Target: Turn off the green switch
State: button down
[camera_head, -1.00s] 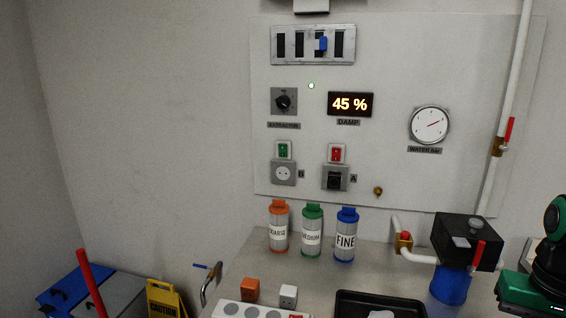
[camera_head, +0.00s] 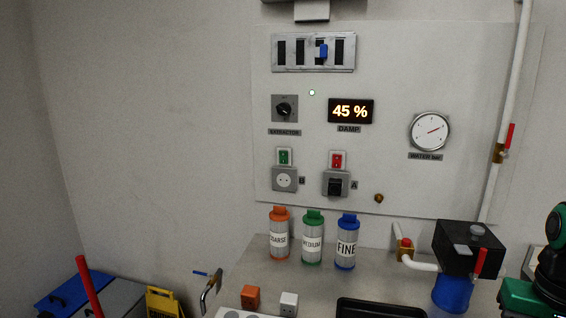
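The green switch (camera_head: 285,157) is a small green rocker in a white frame on the wall panel (camera_head: 390,90). It sits above the round socket marked B (camera_head: 284,180). Its rocker position is too small to tell. A similar red switch (camera_head: 337,160) is to its right, above the socket marked A (camera_head: 336,184), which has a black plug in it. Part of my arm, black and green, shows at the right edge. My gripper's fingers are not in view, and nothing of mine is near the green switch.
Orange, green and blue canisters (camera_head: 313,240) stand on the counter (camera_head: 375,279) below the panel. A black box on a blue base (camera_head: 468,248) with red-handled valve stands to their right. A black tray (camera_head: 380,308) lies at the front. The space before the switches is clear.

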aim_at(283, 154)
jog(key=z, duration=0.65)
jog(key=k, duration=1.6)
jog(key=u, duration=0.75)
jog(key=i, duration=1.7)
jog(key=z, duration=0.05)
